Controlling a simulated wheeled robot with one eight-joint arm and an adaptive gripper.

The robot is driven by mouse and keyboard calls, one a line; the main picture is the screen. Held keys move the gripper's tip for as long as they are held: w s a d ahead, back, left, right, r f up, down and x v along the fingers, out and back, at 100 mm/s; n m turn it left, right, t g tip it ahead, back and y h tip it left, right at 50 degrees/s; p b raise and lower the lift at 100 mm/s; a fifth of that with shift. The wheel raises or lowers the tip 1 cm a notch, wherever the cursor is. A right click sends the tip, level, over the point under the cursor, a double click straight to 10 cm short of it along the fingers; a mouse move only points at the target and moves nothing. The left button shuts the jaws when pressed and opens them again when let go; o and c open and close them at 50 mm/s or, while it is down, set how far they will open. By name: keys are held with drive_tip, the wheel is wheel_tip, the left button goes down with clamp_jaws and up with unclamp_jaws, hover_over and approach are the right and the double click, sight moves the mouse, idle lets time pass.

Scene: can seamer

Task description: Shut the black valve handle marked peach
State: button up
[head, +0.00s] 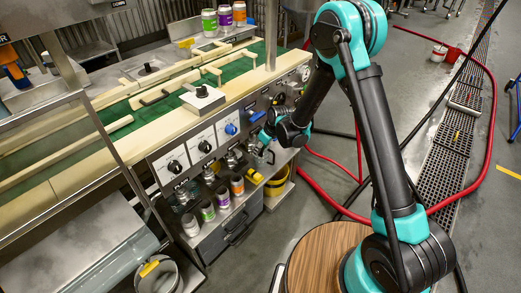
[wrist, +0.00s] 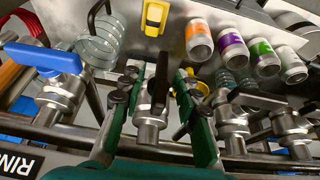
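In the wrist view a valve with a black handle (wrist: 159,78) on a metal body stands between the two green fingers of my gripper (wrist: 157,88). The fingers are apart, one on each side of the handle; whether either touches it I cannot tell. This handle points up the picture, in line with its valve body. No peach marking is readable. In the head view my gripper (head: 267,136) is at the machine's front, and the handle there is hidden behind it.
In the wrist view a blue-handled valve (wrist: 45,57) is left, and another black-handled valve (wrist: 257,98) is right, its handle crosswise. Cans with orange (wrist: 199,40), purple (wrist: 233,47) and other labels stand beyond. A red hose (head: 335,205) lies on the floor.

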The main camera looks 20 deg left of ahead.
drive_tip(key=shift+c, duration=0.3)
clamp_jaws()
drive_tip(key=g, duration=0.1)
drive_tip(key=g+y, duration=0.1)
drive_tip(key=m+g, duration=0.1)
drive_tip(key=shift+w+d+g+y, duration=0.1)
drive_tip(key=shift+w+g+y, duration=0.2)
drive_tip(key=shift+y, duration=0.1)
drive_tip(key=shift+f+m+g+y, duration=0.1)
drive_tip(key=shift+m+g+y, duration=0.4)
drive_tip(key=shift+g+y, duration=0.9)
drive_tip(key=shift+g+h, duration=0.4)
drive_tip(key=shift+g, duration=0.1)
drive_tip(key=shift+o, duration=0.3)
unclamp_jaws()
